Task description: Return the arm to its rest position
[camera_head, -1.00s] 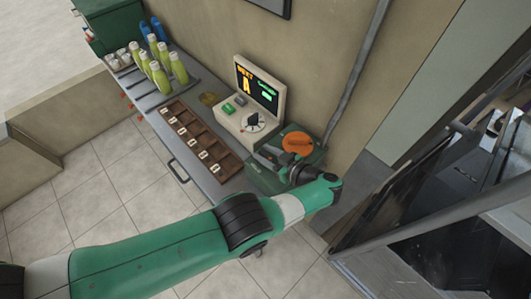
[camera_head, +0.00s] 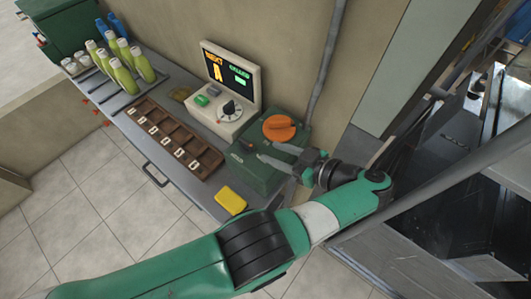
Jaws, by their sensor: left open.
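My left arm comes in from the lower left, and its gripper (camera_head: 272,160) is open with nothing between the fingers. The fingers point left, over or in front of the green box with the round orange knob (camera_head: 279,127) at the right end of the counter. I cannot tell whether they touch the box. My right gripper is not in view.
The counter holds a console with a screen and dial (camera_head: 226,93), a brown compartment tray (camera_head: 169,141), a yellow block (camera_head: 230,199) near the front edge and several green bottles (camera_head: 121,75). Dark metal machinery (camera_head: 460,150) stands at right. Tiled floor (camera_head: 90,215) is clear.

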